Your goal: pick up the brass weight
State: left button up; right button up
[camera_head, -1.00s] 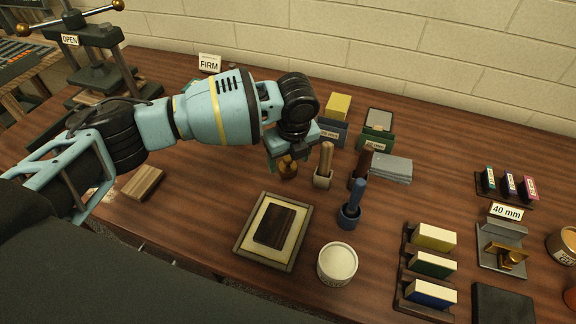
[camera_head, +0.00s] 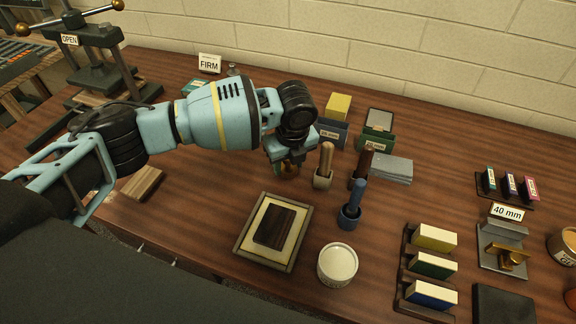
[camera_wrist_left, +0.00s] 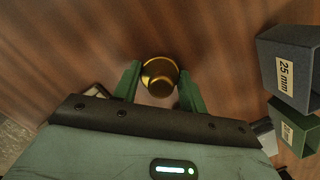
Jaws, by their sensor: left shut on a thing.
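The brass weight (camera_wrist_left: 160,76) is round and golden with a knob on top. In the left wrist view it sits between the two green fingers of my left gripper (camera_wrist_left: 158,90), which is shut on it. In the head view only a little of the brass weight (camera_head: 286,172) shows beneath my left gripper (camera_head: 288,166); the fingers and wrist hide the rest. It appears at table level; I cannot tell whether it touches the wood. My right gripper is in neither view.
Handled tools in small cups, one with a wooden handle (camera_head: 325,160), stand just right of the gripper. Card boxes (camera_head: 376,140) stand behind them. A framed tray (camera_head: 240,250) with a dark block and a white tub (camera_head: 337,266) are nearer.

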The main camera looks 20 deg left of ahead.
pick_arm(q)
jog(key=shift+r, duration=0.1)
jog(key=r, duration=0.3)
jog(key=shift+s+r, duration=0.3)
jog(key=s, duration=0.5)
jog(key=s+p, duration=0.1)
jog(key=s, duration=0.4)
jog(key=s+r, duration=0.1)
jog(key=s, duration=0.4)
jog(key=shift+s+d+r+p, duration=0.1)
jog(key=shift+s+p, duration=0.1)
jog(key=shift+p, duration=0.2)
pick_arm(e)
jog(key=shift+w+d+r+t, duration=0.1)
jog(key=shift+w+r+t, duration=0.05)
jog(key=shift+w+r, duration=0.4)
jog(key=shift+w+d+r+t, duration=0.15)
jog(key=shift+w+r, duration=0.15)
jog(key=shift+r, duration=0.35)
